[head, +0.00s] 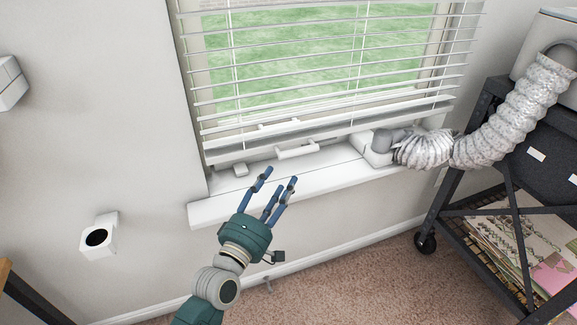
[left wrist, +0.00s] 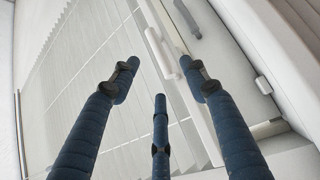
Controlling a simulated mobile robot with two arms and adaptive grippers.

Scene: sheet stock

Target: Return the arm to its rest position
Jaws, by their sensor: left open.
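My left gripper (head: 273,192) is open and empty in the head view, with its blue fingers spread in front of the white window sill (head: 205,212). Its arm comes up from the bottom of the picture. In the left wrist view the gripper's fingers (left wrist: 160,95) are apart with nothing between them. Beyond them are the white blinds (left wrist: 95,75) and a white window handle (left wrist: 162,52). The handle (head: 296,150) also shows at the window's bottom in the head view. My right gripper is not in view.
A silver flexible duct (head: 480,150) runs from the window to a machine above a dark wheeled cart (head: 440,215) at the right. A white wall fixture (head: 100,237) with a dark round opening is at the left. Carpet (head: 360,280) below the sill is clear.

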